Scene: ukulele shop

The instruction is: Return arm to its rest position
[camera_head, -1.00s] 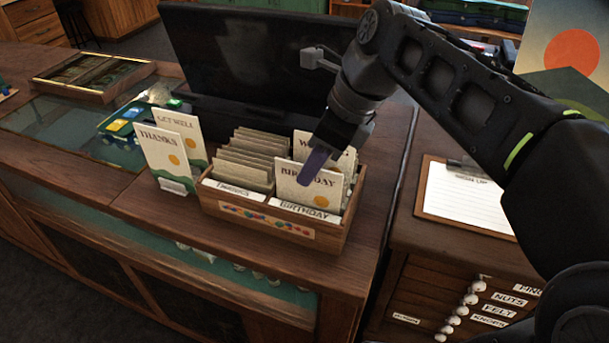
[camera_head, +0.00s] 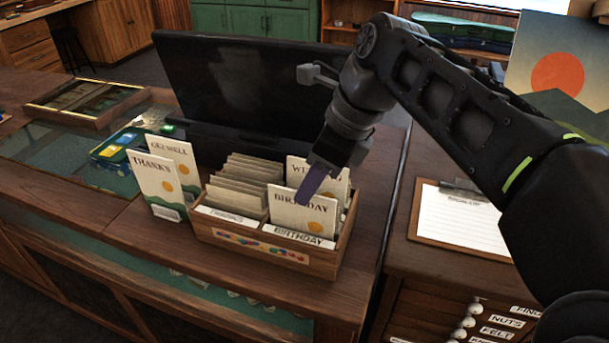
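My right arm (camera_head: 470,115) comes in from the right, bent at a high elbow. My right gripper (camera_head: 312,184) points down over a wooden card box (camera_head: 280,249) on the counter. Its purple fingertip part overlaps the upper edge of the front "BIRTHDAY" card (camera_head: 288,215) in the picture. The fingers show nearly edge-on, so I cannot tell whether they are open, shut or touching the card. My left gripper is not in view.
A "THANKS" card (camera_head: 157,188) and a "GET WELL" card (camera_head: 181,158) stand left of the box. A dark monitor (camera_head: 250,90) stands behind it. A clipboard (camera_head: 460,220) lies on the drawer cabinet at right. The counter's front edge is near the box.

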